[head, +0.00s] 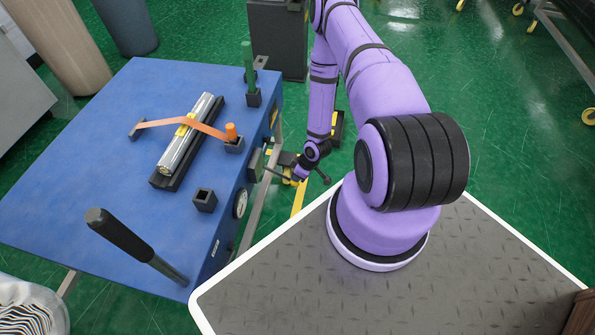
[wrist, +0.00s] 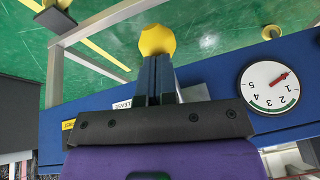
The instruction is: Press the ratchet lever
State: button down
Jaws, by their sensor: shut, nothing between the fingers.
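The ratchet lever (head: 130,240), a dark rod with a thick black grip, leans up and left from the near right edge of the blue bench. My gripper (head: 297,174) is beside the bench's right side face, well apart from the lever. In the wrist view its two dark fingers (wrist: 155,80) are shut together with nothing between them. A yellow knob (wrist: 157,40) shows just beyond the fingertips; I cannot tell if they touch it. The lever is not visible in the wrist view. An orange strap (head: 165,122) crosses a silver wrapped roll (head: 178,152) on the bench.
A round gauge (head: 240,203) sits on the bench's side face; in the wrist view its red needle (wrist: 279,79) is near the low end. A small black square socket (head: 204,200) and a green post (head: 248,65) stand on the bench top (head: 90,170). Green floor lies beyond.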

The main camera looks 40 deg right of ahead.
jog(key=shift+w+a+f+t+y, duration=0.2)
jog(key=shift+f+t+y, duration=0.1)
jog(key=shift+f, duration=0.3)
jog(key=shift+w+a+f, duration=0.1)
jog(key=shift+f, duration=0.6)
